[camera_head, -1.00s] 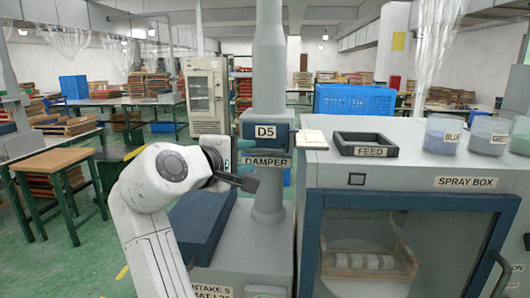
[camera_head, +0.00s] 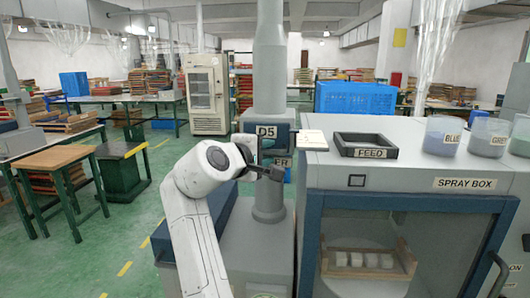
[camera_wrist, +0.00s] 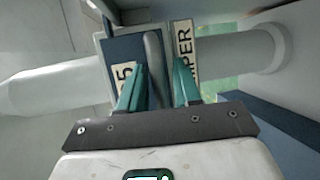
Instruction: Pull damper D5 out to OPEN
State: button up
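Damper D5 (camera_head: 266,131) is a blue-grey box on the vertical grey duct, with a D5 label and a DAMPER label (camera_head: 283,163) partly hidden by my gripper. My gripper (camera_head: 268,172) is at the front of the box. In the wrist view the damper box (camera_wrist: 124,48) lies straight ahead. A grey upright bar (camera_wrist: 153,62), which looks like its handle, stands between the two teal fingers of my gripper (camera_wrist: 160,88). The fingers are apart, with a gap at the right one; the left one is close to the bar, contact unclear.
A pale flat plate (camera_head: 313,140) juts out right of the duct. The spray box (camera_head: 425,184) stands close on the right, with a dark feed tray (camera_head: 365,139) and cups (camera_head: 442,136) on top. A blue block (camera_head: 220,207) is behind my arm. Open floor lies to the left.

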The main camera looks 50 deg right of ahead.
grip_shut()
dwell(0.3)
jog(key=s+a+p, duration=0.2)
jog(key=s+a, duration=0.3)
jog(key=a, duration=0.1)
jog(key=shift+a+p, duration=0.25)
jog(key=shift+p, duration=0.05)
jog(key=shift+s+f, duration=0.1)
jog(key=shift+o, duration=0.9)
grip_release()
jog(key=shift+a, duration=0.15)
jog(key=shift+a, duration=0.1)
